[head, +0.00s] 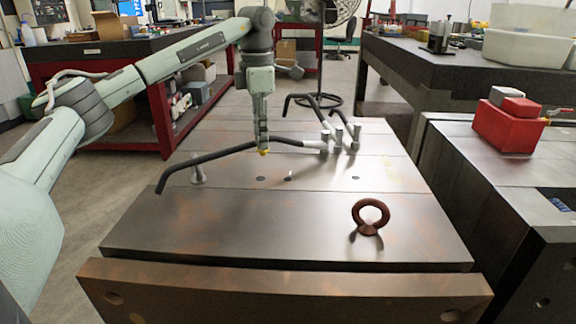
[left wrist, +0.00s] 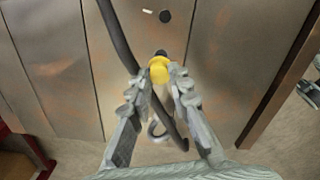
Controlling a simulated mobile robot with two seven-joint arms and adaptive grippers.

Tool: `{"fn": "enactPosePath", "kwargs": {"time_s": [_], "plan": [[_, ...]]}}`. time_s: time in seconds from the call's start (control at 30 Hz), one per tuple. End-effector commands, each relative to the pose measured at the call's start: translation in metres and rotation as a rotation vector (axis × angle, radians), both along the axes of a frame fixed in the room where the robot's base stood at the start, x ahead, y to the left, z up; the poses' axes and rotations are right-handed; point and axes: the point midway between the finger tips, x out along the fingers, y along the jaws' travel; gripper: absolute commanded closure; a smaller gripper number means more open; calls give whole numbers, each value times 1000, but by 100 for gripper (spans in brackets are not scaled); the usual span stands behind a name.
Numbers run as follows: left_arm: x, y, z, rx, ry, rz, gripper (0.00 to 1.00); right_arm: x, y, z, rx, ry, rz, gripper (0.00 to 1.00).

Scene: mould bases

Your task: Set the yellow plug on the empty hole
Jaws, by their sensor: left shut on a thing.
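My left gripper (head: 263,147) is shut on the small yellow plug (head: 263,152) and holds it above the mould base (head: 300,222). In the left wrist view the plug (left wrist: 159,70) sits between the two fingertips (left wrist: 157,82). A dark round spot (left wrist: 161,53) shows just beyond the plug; I cannot tell whether it is a hole. My right gripper is not in view.
A bent black hose (head: 205,158) runs across the plate close to my left gripper. A brown lifting ring (head: 370,216) stands at front right. A red box (head: 507,125) sits on the neighbouring block.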

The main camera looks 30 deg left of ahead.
Motion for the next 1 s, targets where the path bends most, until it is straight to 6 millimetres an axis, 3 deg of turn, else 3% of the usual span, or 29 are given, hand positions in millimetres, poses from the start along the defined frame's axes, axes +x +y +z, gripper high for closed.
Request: {"fn": "enactPosePath", "kwargs": {"time_s": [0.1, 0.3, 0.47, 0.7, 1.0], "plan": [[12, -25, -16, 0, 1, -4, 93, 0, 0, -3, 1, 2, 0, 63], [24, -47, -31, 1, 1, -1, 93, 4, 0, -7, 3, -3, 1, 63], [25, -50, -40, 1, 1, 1, 93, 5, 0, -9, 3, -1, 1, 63], [24, -49, -72, 1, 1, 1, 93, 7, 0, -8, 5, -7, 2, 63], [25, -50, -75, 0, 0, 0, 93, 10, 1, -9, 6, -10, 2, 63]]}}
